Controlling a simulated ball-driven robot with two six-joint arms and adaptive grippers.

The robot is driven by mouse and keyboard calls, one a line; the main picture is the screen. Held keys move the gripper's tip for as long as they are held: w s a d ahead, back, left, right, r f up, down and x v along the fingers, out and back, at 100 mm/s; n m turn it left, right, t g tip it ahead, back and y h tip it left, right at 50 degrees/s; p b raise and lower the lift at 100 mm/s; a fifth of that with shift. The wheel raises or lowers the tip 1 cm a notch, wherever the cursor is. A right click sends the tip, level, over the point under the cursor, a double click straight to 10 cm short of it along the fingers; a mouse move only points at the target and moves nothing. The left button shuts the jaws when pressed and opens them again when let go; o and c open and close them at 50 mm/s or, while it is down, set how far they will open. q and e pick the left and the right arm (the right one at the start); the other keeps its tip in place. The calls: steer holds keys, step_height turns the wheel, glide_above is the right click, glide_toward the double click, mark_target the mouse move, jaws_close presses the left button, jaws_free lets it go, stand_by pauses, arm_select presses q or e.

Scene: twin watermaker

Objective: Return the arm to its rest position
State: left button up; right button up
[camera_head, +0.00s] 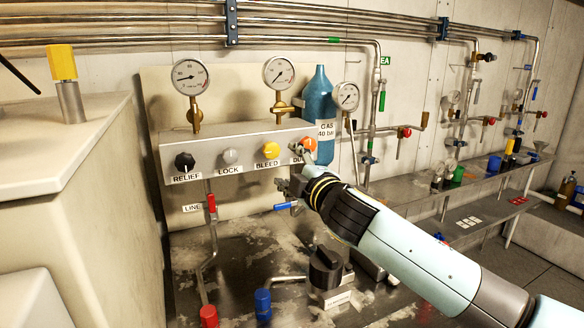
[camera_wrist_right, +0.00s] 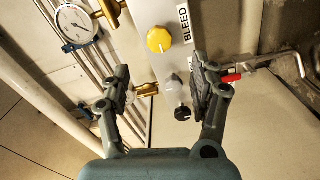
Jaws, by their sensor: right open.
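My right arm (camera_head: 415,255) reaches in from the lower right of the head view. Its gripper (camera_head: 292,168) is at the right end of the grey valve panel (camera_head: 225,141), close to the orange knob (camera_head: 309,143), and partly covers that knob's label. In the right wrist view the gripper (camera_wrist_right: 160,88) has its two fingers wide apart with nothing held between them. The yellow BLEED knob (camera_wrist_right: 158,40) and a black knob (camera_wrist_right: 183,113) show beyond the fingers. I cannot tell whether a finger touches the panel. My left gripper is not in view.
Gauges (camera_head: 189,77) stand above the panel, with a blue gas bottle (camera_head: 320,110) behind it. A blue-handled valve (camera_head: 286,206) sits just below the gripper. A large black knob (camera_head: 326,266) is under the arm. A beige cabinet (camera_head: 75,200) fills the left.

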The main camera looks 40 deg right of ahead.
stand_by(0.3)
steer(key=s+a+f+m+g, duration=0.2)
steer(key=s+f+m+g, duration=0.55)
steer(key=s, duration=0.55)
steer(key=s+a+f+m+g+y, duration=0.25)
steer(key=s+a, duration=0.25)
steer(key=s, duration=0.5)
steer(key=s+a+f+m+g+y, duration=0.1)
steer(key=s+a+f+g, duration=0.3)
steer(key=s, duration=0.6)
steer(key=s+d+f+g+b, duration=0.2)
steer(key=f+b, duration=0.6)
steer(key=f, duration=2.9)
steer(key=s+d+f+m+b, duration=0.1)
steer(key=s+f+b, duration=0.4)
steer(key=s+f, duration=1.3)
